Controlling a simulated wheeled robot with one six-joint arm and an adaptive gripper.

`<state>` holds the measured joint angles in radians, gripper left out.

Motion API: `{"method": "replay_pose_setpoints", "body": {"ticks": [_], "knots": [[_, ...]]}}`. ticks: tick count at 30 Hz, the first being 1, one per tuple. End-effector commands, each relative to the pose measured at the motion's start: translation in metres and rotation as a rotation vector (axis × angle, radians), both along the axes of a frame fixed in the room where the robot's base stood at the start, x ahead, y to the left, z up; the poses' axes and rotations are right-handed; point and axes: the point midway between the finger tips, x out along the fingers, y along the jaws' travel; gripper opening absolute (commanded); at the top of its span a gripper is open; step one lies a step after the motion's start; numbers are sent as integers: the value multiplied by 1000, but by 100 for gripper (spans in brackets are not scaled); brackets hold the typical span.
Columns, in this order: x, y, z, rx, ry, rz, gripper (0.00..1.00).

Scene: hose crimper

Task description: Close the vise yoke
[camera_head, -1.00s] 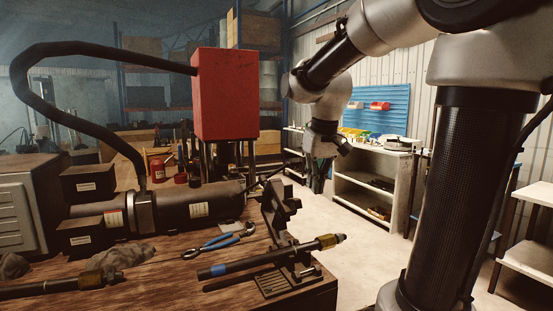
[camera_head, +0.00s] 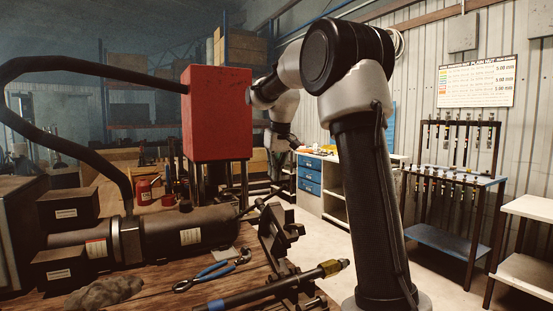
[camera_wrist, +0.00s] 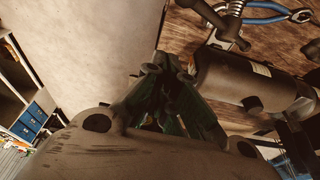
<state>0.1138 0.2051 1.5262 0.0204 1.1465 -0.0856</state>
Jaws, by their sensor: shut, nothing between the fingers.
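The dark metal vise (camera_head: 297,283) stands at the right front corner of the wooden bench. Its yoke (camera_head: 280,228) stands tilted up and looks swung open. A dark hose with a blue band and brass fitting (camera_head: 328,268) lies across the vise. My gripper (camera_head: 276,177) hangs shut and empty behind and above the yoke, apart from it. Its dark fingers (camera_wrist: 168,80) also show in the wrist view, pointing toward the bench edge. Dark vise parts (camera_wrist: 222,25) show at the top of that view.
A black cylinder (camera_head: 190,232) lies along the bench with a red box (camera_head: 217,112) above it. Blue-handled pliers (camera_head: 213,271) lie beside the vise. A blue drawer cabinet (camera_head: 310,180) and a rack (camera_head: 455,200) stand beyond.

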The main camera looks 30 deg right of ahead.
Motion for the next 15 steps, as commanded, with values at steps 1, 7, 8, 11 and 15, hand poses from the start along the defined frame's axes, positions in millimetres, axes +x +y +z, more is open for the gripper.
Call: {"method": "replay_pose_setpoints", "body": {"ticks": [1, 7, 8, 11, 15], "knots": [[2, 0, -11, 0, 4, 0, 0], [-21, 1, -14, 0, -2, 0, 0], [-24, 1, -14, 0, -1, 0, 0], [-32, 1, -14, 0, -1, 0, 0], [-36, 1, -13, 0, 0, 0, 0]]}}
